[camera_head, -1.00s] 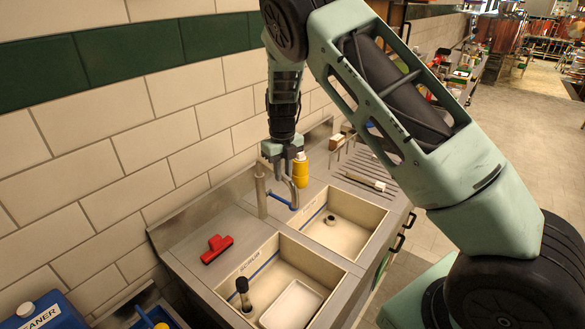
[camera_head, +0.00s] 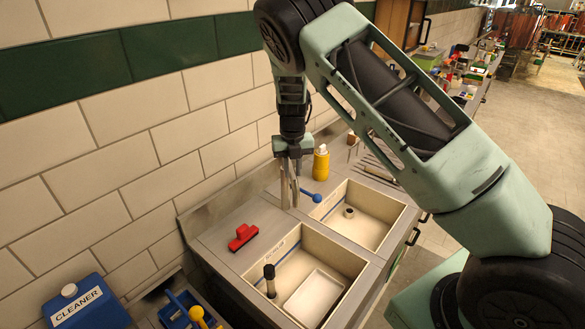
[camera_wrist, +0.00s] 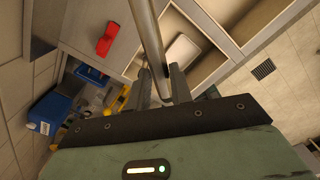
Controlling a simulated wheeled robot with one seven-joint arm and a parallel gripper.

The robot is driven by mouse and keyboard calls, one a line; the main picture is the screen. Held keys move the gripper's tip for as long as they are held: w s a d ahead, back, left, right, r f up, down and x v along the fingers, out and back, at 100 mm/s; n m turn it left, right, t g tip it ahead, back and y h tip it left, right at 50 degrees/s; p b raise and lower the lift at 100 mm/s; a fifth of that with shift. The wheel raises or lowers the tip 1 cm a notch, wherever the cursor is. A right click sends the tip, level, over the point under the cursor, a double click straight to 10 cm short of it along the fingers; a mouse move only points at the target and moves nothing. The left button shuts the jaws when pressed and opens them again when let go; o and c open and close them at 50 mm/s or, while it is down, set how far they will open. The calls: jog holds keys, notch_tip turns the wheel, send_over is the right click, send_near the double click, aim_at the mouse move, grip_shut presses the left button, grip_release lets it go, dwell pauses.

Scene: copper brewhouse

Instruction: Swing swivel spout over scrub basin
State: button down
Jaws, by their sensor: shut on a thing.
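The swivel spout (camera_head: 297,186) is a metal tube beside its upright post (camera_head: 284,190) at the back of the sink unit. My gripper (camera_head: 291,164) is shut on the spout from above. In the wrist view the spout (camera_wrist: 150,38) runs down between the two fingers of my gripper (camera_wrist: 160,82). The scrub basin (camera_head: 338,258) is the near basin, with a label on its inner wall. The spout stands by the wall side, near the divider between the basins; I cannot tell exactly what lies under its outlet.
A blue-knobbed lever (camera_head: 315,197) and a yellow bottle (camera_head: 321,163) stand right of the spout. The far basin (camera_head: 372,208) lies beyond the divider. A red brush (camera_head: 242,236) is on the back ledge. A black-handled tool (camera_head: 269,280) and white tray (camera_head: 312,297) are in the scrub basin.

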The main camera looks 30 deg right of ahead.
jog(key=shift+w, duration=0.1)
jog(key=c, duration=1.2)
grip_release()
jog(key=shift+c, duration=0.2)
notch_tip(320, 180, up, 18)
jog(key=b, duration=0.5)
jog(key=shift+f, duration=0.25)
